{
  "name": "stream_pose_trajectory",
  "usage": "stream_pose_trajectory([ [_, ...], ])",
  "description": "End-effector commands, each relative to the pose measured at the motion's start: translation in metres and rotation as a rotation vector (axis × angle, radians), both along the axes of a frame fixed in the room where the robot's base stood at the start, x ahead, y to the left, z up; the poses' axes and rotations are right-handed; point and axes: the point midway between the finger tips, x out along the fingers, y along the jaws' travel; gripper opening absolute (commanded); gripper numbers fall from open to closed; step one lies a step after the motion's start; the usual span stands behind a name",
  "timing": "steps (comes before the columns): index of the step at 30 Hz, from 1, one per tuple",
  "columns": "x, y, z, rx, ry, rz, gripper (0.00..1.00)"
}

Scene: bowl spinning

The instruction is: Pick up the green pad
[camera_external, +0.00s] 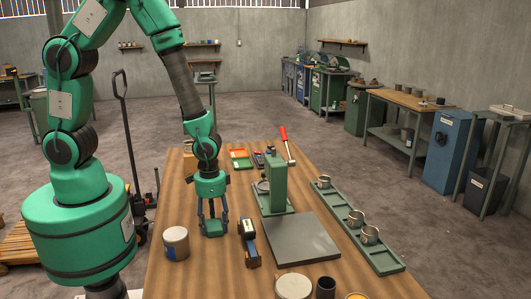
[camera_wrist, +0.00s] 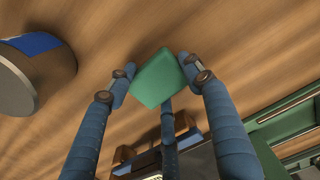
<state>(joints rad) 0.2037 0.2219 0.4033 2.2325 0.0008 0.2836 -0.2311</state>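The green pad (camera_wrist: 158,78) is a small, flat-sided green block, turned at an angle in the wrist view. It lies between the blue fingers of my gripper (camera_wrist: 157,76), with one fingertip at its left edge and one at its right. A third finger comes up behind its lower edge. In the external view my gripper (camera_external: 213,222) points down at the wooden table, with the green pad (camera_external: 213,229) low between its fingertips. The fingertips look very near or touching the pad. I cannot tell whether they grip it or whether it rests on the table.
A grey-white can (camera_external: 175,243) stands left of my gripper. A dark tool with a wooden part (camera_external: 249,243) lies close on the right. Beyond it are a green press (camera_external: 273,183), a grey plate (camera_external: 300,240) and a green rail (camera_external: 385,260) with metal cups.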

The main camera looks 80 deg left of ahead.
Motion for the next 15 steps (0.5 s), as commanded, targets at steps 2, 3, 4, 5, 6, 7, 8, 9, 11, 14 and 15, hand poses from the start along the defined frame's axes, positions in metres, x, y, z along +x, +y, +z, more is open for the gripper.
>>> stream_pose_trajectory([
  [2, -0.0002, 0.0000, -0.0002, 0.000, 0.000, 0.000, 0.25],
  [3, -0.0002, 0.0000, -0.0002, 0.000, 0.000, 0.000, 0.24],
  [4, -0.0002, 0.0000, -0.0002, 0.000, 0.000, 0.000, 0.24],
  [5, -0.0001, 0.0000, -0.0002, 0.000, 0.000, 0.000, 0.24],
  [6, -0.0001, 0.0000, -0.0002, 0.000, 0.000, 0.000, 0.24],
  [7, -0.0001, 0.0000, -0.0002, 0.000, 0.000, 0.000, 0.24],
  [8, -0.0001, 0.0000, -0.0002, 0.000, 0.000, 0.000, 0.24],
  [9, -0.0002, 0.0000, -0.0002, 0.000, 0.000, 0.000, 0.24],
  [11, -0.0002, 0.0000, -0.0001, 0.000, 0.000, 0.000, 0.24],
  [14, -0.0001, 0.0000, 0.0011, 0.000, 0.000, 0.000, 0.24],
  [15, -0.0001, 0.0000, 0.0021, 0.000, 0.000, 0.000, 0.24],
])
